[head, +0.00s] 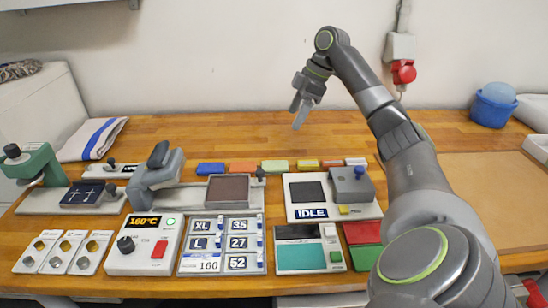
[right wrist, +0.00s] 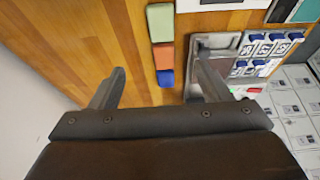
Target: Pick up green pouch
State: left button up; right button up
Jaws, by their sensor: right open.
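The green pouch (head: 275,166) lies flat on the wooden bench, in a row of small coloured pouches behind the machines. It also shows at the top of the right wrist view (right wrist: 160,22). My right gripper (head: 300,113) is open and empty, held in the air above the back part of the bench. In the right wrist view its two fingers (right wrist: 160,68) stand wide apart. The orange pouch (right wrist: 163,56) and blue pouch (right wrist: 165,78) appear between them, with the green pouch farther up the picture. My left gripper is not in view.
An orange pouch (head: 243,168) and a yellow pouch (head: 307,164) flank the green one. In front stand a grey press (head: 156,183), a heater box (head: 145,247), a size panel (head: 221,245) and an IDLE device (head: 312,213). The bench behind the row is clear.

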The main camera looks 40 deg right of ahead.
send_near(273, 165)
jog(key=shift+w+a+f+p, duration=0.25)
jog(key=shift+a+f+p, duration=0.1)
jog(key=shift+f, duration=0.1)
jog(key=shift+w+a+f+p, duration=0.25)
jog(key=shift+a+f+p, duration=0.1)
jog(key=shift+f, duration=0.15)
jog(key=shift+a+f, duration=0.15)
jog(key=shift+f, duration=0.2)
jog(key=x, duration=0.1)
jog(key=p+x, duration=0.1)
jog(key=x, duration=0.3)
jog(key=shift+d+f, duration=0.25)
jog(key=shift+d, duration=0.05)
pick_arm(q)
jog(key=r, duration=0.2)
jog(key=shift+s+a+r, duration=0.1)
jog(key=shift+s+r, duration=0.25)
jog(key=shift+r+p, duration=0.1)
jog(key=shift+p, duration=0.2)
pick_arm(e)
jog(key=shift+f, duration=0.1)
jog(key=shift+c, duration=0.3)
jog(key=c, duration=1)
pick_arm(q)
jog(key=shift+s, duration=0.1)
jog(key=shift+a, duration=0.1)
